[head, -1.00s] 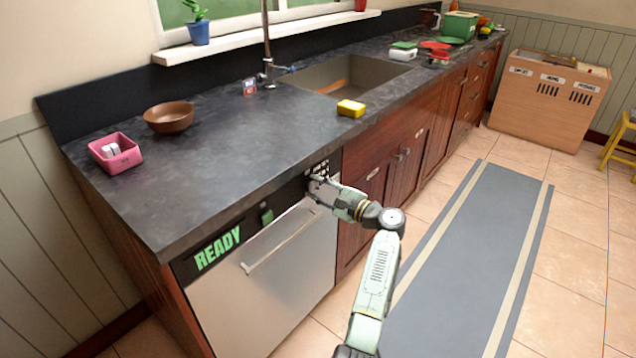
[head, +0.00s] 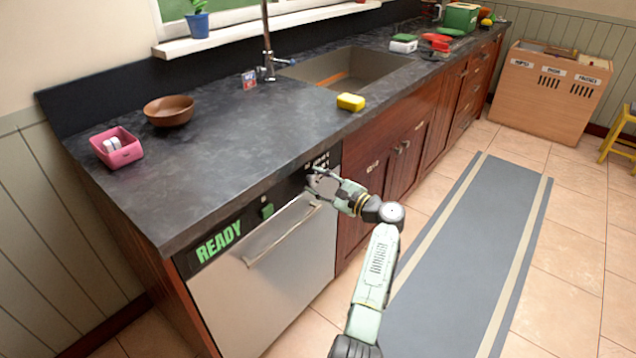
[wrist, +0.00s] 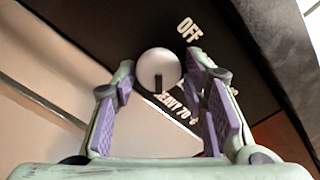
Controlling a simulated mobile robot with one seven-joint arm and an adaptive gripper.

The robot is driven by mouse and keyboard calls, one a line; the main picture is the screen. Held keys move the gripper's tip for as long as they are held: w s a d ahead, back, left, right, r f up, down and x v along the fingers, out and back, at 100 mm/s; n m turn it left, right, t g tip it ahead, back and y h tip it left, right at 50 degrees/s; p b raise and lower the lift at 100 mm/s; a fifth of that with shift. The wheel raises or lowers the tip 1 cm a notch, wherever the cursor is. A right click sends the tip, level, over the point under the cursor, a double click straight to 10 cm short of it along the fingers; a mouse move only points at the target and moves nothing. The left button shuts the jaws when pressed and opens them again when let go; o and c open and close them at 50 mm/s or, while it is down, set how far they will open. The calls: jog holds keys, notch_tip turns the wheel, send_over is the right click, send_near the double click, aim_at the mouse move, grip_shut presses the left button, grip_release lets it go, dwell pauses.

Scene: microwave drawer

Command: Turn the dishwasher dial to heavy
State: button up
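The dishwasher (head: 275,275) has a steel front and a black control strip with a green READY sign. In the wrist view its round pale dial (wrist: 158,67) sits on the black panel, with a dark pointer mark toward the bottom of the picture. Printed labels lie around it: OFF (wrist: 189,30) at upper right, and a partly hidden one reading "EAVY 70" (wrist: 178,106) just below. My gripper (head: 318,181) is at the panel's right end. Its fingers are apart, one on each side of the dial; whether they touch it I cannot tell.
The dark countertop (head: 240,130) overhangs just above the panel. The dishwasher's bar handle (head: 280,237) sticks out below and left of my gripper. A green button (head: 267,210) is on the strip. Wooden cabinets stand to the right, and a grey floor mat (head: 470,255) lies in front.

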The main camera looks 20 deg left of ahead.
jog(key=shift+o, duration=0.8)
jog(key=v, duration=1.2)
